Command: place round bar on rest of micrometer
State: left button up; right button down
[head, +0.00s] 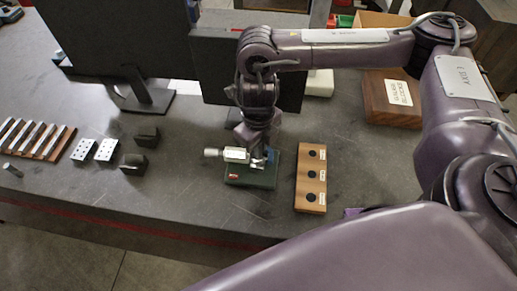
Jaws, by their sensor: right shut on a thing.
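The micrometer (233,155) is silver and lies on a dark green base (250,180), its thimble pointing left. My right gripper (262,155) reaches down from above onto the right end of the micrometer, close over the base. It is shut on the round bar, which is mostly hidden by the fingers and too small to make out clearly. Whether the bar touches the rest cannot be told. My left gripper is not in view.
A wooden block (311,178) with three dark round spots stands right of the base. Dark blocks (134,164), white drilled blocks (106,150), a wooden rack of metal bars (36,139) and a small grey cylinder (12,170) lie left. Dark monitors (125,40) stand behind.

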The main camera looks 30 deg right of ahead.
jog(key=shift+f, duration=0.8)
jog(key=shift+f, duration=0.15)
jog(key=c, duration=1.3)
grip_release()
notch_tip(320, 180, up, 12)
jog(key=shift+r+p, duration=0.15)
jog(key=shift+p, duration=0.2)
